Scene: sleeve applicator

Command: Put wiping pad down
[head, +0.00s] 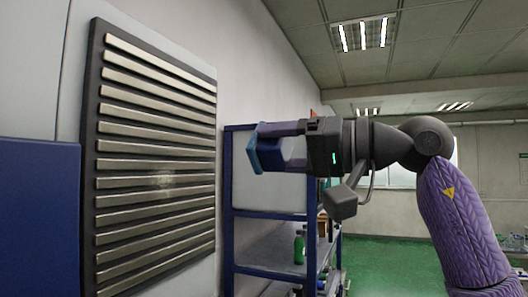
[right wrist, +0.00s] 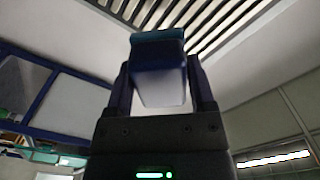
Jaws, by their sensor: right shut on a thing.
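The wiping pad (head: 254,152) is a small block with a blue body and a teal-blue face. My right gripper (head: 275,147) is shut on it and holds it in the air, with its face turned left toward the slatted panel. A gap shows between the pad and the panel in the head view. In the right wrist view the pad (right wrist: 158,60) sits between the two fingers of the gripper (right wrist: 160,78), its teal edge at the far end. My left gripper is not in view.
A dark-framed panel with pale slats (head: 155,180) is on the wall at left. A blue-framed shelf (head: 285,216) with bottles, one of them green (head: 299,247), stands behind and below the gripper. A blue surface (head: 38,215) fills the left edge. Green floor lies beyond.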

